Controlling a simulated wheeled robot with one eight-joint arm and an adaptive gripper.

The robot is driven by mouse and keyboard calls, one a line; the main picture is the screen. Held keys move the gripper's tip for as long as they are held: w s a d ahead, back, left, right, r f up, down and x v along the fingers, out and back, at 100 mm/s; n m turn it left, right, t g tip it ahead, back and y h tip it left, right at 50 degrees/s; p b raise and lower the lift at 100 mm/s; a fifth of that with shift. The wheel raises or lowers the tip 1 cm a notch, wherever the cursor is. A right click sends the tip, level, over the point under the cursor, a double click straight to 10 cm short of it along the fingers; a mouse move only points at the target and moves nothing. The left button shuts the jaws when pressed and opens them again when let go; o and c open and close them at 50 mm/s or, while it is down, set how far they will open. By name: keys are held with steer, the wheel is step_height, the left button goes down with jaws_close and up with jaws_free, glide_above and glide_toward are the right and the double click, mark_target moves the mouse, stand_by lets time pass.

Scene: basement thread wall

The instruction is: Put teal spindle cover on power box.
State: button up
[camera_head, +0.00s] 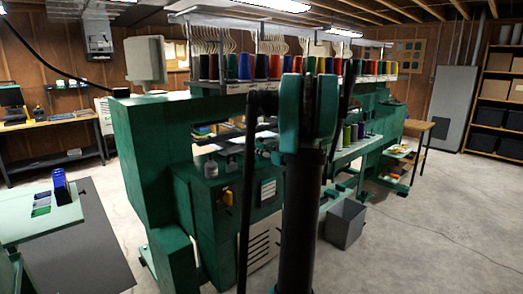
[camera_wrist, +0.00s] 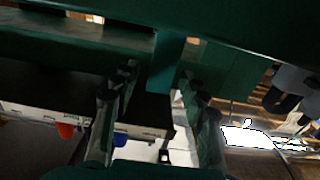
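In the wrist view my gripper (camera_wrist: 158,80) has its two fingers spread apart, with the pale floor showing between them. A teal upright piece (camera_wrist: 165,65) stands beyond and between the fingertips, below a long dark green beam; I cannot tell whether it is the spindle cover or part of the machine. It looks clear of the left finger; contact with the right finger is unclear. In the head view my arm hides my gripper. A grey electrical box (camera_head: 97,37) hangs on the back wall at upper left; I cannot confirm that it is the power box.
The large green thread machine (camera_head: 150,155) fills the middle, with many coloured spools along its top. A grey bin (camera_head: 345,223) stands on the floor beside it. A pale green table (camera_head: 40,218) is at left. Shelves (camera_head: 497,105) stand at far right. Open floor lies at right.

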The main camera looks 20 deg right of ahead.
steer(key=shift+r, duration=0.1)
steer(key=shift+s+d, duration=0.1)
steer(key=shift+s, duration=0.1)
steer(key=v, duration=1.1)
steer(key=shift+s, duration=0.3)
steer(key=shift+d+r, duration=0.1)
steer(key=shift+d, duration=0.05)
